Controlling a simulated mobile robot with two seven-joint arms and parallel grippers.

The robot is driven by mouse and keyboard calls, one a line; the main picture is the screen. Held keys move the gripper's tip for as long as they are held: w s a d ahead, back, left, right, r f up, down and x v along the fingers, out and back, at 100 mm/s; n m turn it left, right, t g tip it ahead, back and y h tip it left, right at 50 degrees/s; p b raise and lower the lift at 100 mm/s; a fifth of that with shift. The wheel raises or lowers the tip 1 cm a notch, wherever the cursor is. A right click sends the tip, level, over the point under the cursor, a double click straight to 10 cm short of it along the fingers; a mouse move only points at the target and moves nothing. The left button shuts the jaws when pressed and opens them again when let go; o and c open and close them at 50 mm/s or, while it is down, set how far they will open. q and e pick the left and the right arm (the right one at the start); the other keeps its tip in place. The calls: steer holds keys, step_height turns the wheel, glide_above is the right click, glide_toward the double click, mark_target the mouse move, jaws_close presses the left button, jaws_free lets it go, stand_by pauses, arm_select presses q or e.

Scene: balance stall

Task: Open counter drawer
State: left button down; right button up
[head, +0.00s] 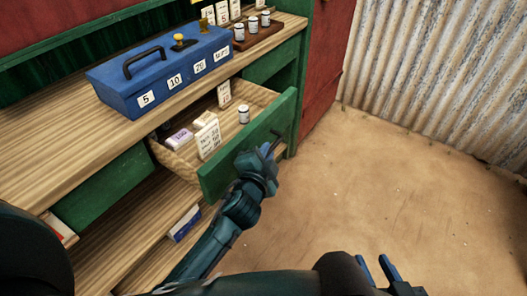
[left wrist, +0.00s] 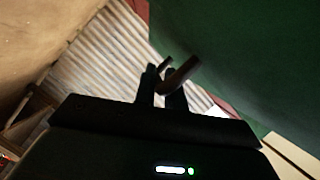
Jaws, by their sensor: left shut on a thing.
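The counter drawer (head: 246,148) has a green front and stands pulled out from the counter. Inside it are a white bottle (head: 243,114), cards with writing, and small boxes. My left gripper (head: 270,148) is at the outer face of the drawer front, shut on its dark handle (head: 277,136). In the left wrist view the handle (left wrist: 180,75) shows between the fingers, beside the green front (left wrist: 240,60). My right gripper (head: 374,262) is open and empty at the bottom edge of the head view, away from the counter.
A blue cash box (head: 165,75) with numbered labels sits on the wooden counter top. Lower shelves hold a blue-and-white box (head: 185,223). The dirt floor (head: 400,180) right of the drawer is clear.

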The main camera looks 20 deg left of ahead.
arm_select(q)
steer(key=shift+s+d+f, duration=0.1)
steer(key=shift+d, duration=0.1)
steer(key=c, duration=1.5)
jaws_free()
arm_select(e)
steer(key=shift+s+f, duration=0.15)
steer(key=shift+s, duration=0.1)
